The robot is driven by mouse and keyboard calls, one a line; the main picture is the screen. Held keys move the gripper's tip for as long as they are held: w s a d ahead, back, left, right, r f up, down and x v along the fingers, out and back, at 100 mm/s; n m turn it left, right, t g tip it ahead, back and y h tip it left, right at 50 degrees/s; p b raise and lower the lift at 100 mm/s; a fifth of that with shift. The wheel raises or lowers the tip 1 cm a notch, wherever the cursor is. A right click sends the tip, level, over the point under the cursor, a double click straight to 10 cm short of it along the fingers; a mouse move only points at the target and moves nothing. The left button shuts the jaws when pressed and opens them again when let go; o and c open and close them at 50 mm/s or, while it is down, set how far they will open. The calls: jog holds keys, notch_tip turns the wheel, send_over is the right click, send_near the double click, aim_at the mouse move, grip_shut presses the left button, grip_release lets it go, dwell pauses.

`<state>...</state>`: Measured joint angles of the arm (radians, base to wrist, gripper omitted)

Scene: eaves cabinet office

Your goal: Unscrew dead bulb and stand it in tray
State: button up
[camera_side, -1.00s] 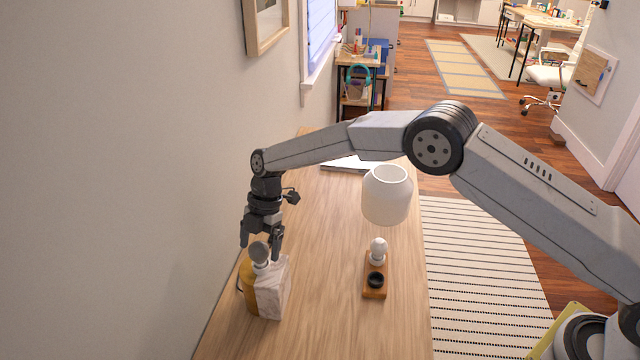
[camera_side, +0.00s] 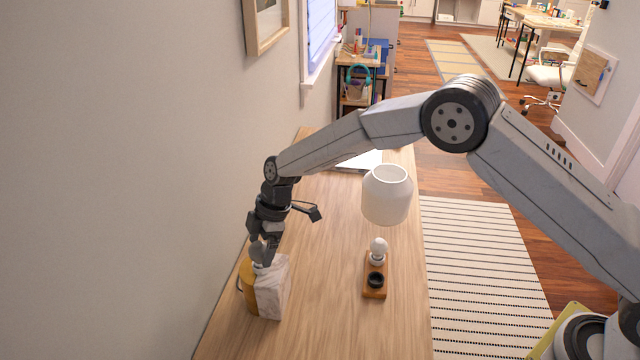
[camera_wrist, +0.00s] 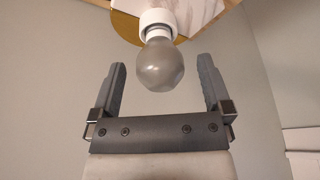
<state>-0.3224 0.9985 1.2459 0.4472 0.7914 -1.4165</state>
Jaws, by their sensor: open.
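A grey, dull bulb (camera_wrist: 160,66) sits in a white socket (camera_wrist: 158,18) on a lamp base with a marble-look block (camera_side: 272,288) and a gold disc behind it. My gripper (camera_wrist: 162,66) is open, with one finger on each side of the bulb and visible gaps on both sides. In the side view my gripper (camera_side: 262,254) is down over the socket and mostly hides the bulb. A small wooden tray (camera_side: 369,292) stands to the right on the desk. It holds a white bulb (camera_side: 378,246) upright at its far end and a black round cup (camera_side: 375,280), seemingly empty, at its near end.
A white lampshade (camera_side: 387,196) stands beyond the tray. A pale flat object (camera_side: 360,161) lies farther back on the wooden desk (camera_side: 325,240). The wall is close on the left of the lamp. The desk between lamp and tray is clear.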

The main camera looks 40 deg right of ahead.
jog(key=m+t, duration=0.1)
jog(key=m, duration=0.2)
jog(key=shift+s, duration=0.15)
jog(key=shift+s+a+m+t+h, duration=0.1)
jog(key=shift+m+t+h, duration=0.25)
jog(key=shift+m, duration=0.75)
jog(key=shift+m+t+h, duration=0.25)
jog(key=shift+m+t, duration=0.1)
jog(key=shift+m, duration=0.75)
jog(key=c, duration=1.3)
jog(key=shift+w+n+g+y, duration=0.1)
jog(key=shift+n+g+y, duration=0.25)
jog(key=shift+n, duration=1)
jog(key=shift+w+n+g+y, duration=0.15)
jog(key=shift+n+g, duration=0.3)
jog(key=shift+n, duration=0.9)
jog(key=shift+n+g, duration=0.4)
jog(key=shift+n, duration=0.9)
